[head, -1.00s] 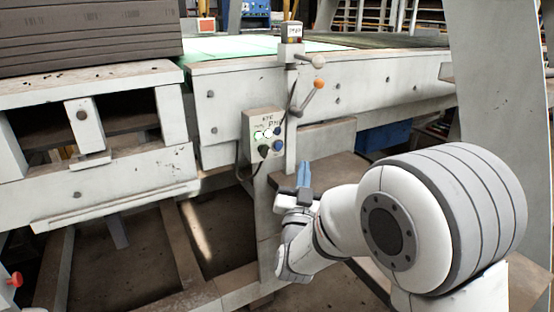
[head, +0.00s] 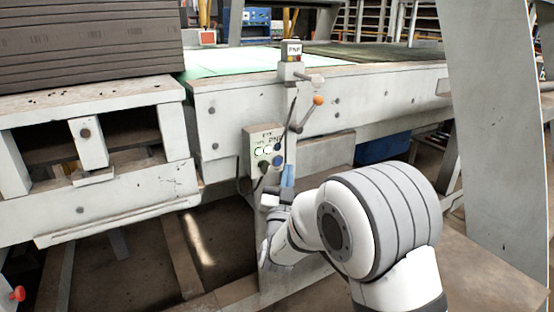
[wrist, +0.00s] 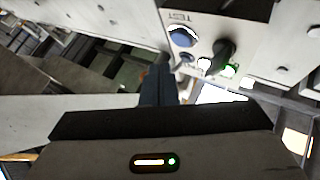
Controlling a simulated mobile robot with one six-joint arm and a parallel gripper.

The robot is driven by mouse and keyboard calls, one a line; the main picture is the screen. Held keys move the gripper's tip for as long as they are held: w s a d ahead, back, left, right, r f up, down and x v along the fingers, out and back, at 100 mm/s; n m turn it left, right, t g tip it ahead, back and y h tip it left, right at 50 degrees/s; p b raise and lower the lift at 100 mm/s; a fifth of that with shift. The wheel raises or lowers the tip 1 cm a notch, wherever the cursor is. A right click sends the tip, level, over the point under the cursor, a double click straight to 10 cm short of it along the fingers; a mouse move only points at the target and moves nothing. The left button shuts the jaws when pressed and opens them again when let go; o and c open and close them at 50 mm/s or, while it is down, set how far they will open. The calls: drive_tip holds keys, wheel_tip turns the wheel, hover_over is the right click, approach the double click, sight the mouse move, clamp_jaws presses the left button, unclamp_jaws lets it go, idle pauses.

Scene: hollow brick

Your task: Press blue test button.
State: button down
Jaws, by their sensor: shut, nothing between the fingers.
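The blue test button (head: 278,160) sits at the lower right of a pale control box (head: 249,150) on the machine's leg. It also shows in the wrist view (wrist: 183,37), beside a "TEST" label. My gripper (head: 288,172) is shut and empty, its blue fingers just below and right of the button in the head view. In the wrist view the fingertips (wrist: 161,68) are a little below and left of the button. They look apart from it, though the depth of the gap is hard to tell.
A lever with an orange ball (head: 318,100) juts out above the box. A cable hangs at the box's left.

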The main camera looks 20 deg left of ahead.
drive_tip(key=shift+w+a, duration=0.55)
drive_tip(key=shift+a, duration=0.1)
idle(1.5)
drive_tip(key=shift+f+b, duration=0.1)
drive_tip(key=shift+b, duration=0.2)
drive_tip(key=shift+w+a+b, duration=0.25)
drive_tip(key=shift+a+b, duration=0.05)
drive_tip(key=shift+b, duration=0.05)
drive_tip(key=shift+w+a, duration=0.2)
drive_tip(key=shift+a, duration=0.1)
idle(0.5)
drive_tip(key=shift+b, duration=0.35)
drive_tip(key=shift+s+d+b, duration=0.5)
drive_tip(key=shift+d+b, duration=0.05)
drive_tip(key=shift+d, duration=0.05)
